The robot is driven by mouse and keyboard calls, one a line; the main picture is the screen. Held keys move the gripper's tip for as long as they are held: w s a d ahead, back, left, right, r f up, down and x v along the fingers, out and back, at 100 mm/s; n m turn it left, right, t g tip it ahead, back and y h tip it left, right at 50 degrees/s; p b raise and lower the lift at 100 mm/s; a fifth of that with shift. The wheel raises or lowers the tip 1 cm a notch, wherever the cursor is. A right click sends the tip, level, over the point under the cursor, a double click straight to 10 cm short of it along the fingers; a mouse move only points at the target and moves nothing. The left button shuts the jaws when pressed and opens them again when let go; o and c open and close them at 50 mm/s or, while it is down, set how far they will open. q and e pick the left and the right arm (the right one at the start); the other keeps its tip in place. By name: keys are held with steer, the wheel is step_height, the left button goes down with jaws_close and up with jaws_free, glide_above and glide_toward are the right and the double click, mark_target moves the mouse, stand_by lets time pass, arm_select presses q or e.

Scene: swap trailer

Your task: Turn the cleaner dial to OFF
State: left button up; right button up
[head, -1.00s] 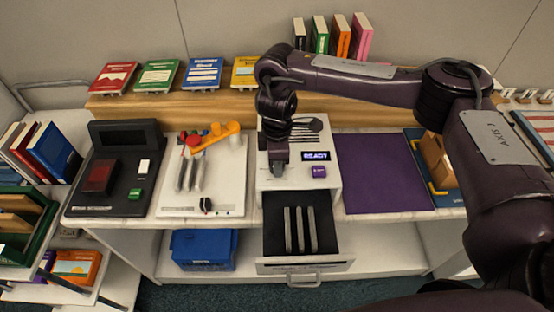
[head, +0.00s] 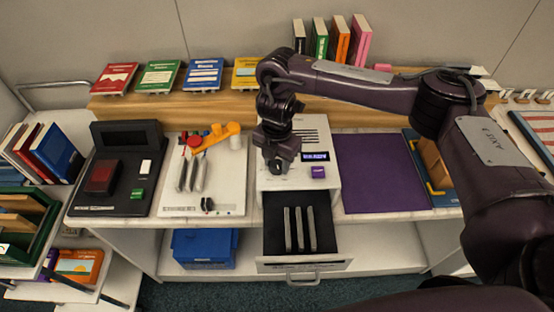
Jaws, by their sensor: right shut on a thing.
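The cleaner (head: 325,190) is a white box in the middle of the counter, with slots on top, a small dark lit display (head: 315,156) and a purple button (head: 318,172). My right gripper (head: 277,166) points down at the left part of its front face. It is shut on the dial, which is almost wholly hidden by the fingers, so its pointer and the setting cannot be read. The display's lettering is too small to read surely. My left gripper is not in view.
An open drawer (head: 325,239) below the cleaner holds several thin upright pieces. A white board (head: 228,190) with an orange arm and a black device (head: 125,200) stand to the left. A purple mat (head: 385,185) lies clear at right. Books line the back shelf.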

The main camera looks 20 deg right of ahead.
steer(key=n, duration=0.3)
steer(key=shift+w+r+n, duration=0.1)
steer(key=shift+n, duration=0.3)
steer(key=n, duration=0.3)
steer(key=shift+n, duration=0.3)
steer(key=n+b, duration=0.1)
steer(key=n, duration=0.3)
steer(key=shift+n+b, duration=0.3)
steer(key=shift+n, duration=1.7)
steer(key=o, duration=1)
